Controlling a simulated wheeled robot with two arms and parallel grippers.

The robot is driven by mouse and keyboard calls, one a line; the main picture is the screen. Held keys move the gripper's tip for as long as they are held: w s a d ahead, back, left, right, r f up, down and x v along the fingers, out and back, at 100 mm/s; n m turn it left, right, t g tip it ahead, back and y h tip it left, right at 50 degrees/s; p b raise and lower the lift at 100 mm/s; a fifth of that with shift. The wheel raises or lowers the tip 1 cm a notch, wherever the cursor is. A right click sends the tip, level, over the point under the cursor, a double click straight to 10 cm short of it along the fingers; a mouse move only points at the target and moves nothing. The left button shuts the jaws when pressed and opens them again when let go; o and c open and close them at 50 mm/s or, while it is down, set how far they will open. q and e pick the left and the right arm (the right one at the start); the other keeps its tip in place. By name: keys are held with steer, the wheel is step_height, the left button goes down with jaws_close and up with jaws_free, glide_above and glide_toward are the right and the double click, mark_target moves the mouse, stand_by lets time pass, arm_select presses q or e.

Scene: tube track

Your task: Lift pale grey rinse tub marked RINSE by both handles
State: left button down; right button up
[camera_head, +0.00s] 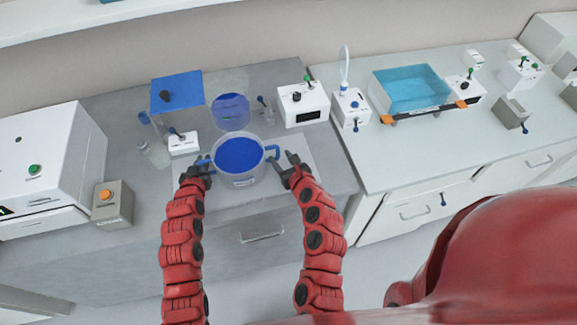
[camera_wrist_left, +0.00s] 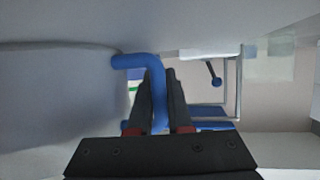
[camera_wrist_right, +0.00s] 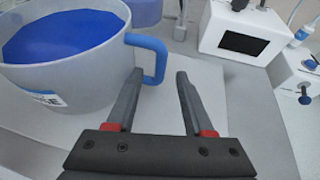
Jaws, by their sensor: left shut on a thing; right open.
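The pale grey rinse tub (camera_head: 240,181) stands on the left counter, holding blue liquid, with a blue handle on each side. Its label is partly readable in the right wrist view (camera_wrist_right: 45,99). My left gripper (camera_head: 196,170) is shut on the tub's left handle (camera_head: 201,161); this blue handle also shows between the fingers in the left wrist view (camera_wrist_left: 157,85). My right gripper (camera_head: 292,163) is open beside the right handle (camera_head: 273,152). In the right wrist view that handle (camera_wrist_right: 161,62) lies just beyond the left fingertip, not clearly between the fingers.
A white box with a dark display (camera_head: 303,105) stands behind on the right. A small white switch box (camera_head: 184,144) and a clear bottle (camera_head: 156,153) are behind my left gripper. A blue-filled clear vessel (camera_head: 231,113) is behind the tub. The right counter holds a teal tray (camera_head: 410,90).

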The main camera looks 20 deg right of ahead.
mark_target(279, 155)
steer(key=shift+x, duration=1.6)
jaws_close()
stand_by(0.5)
stand_by(1.2)
stand_by(0.4)
stand_by(1.4)
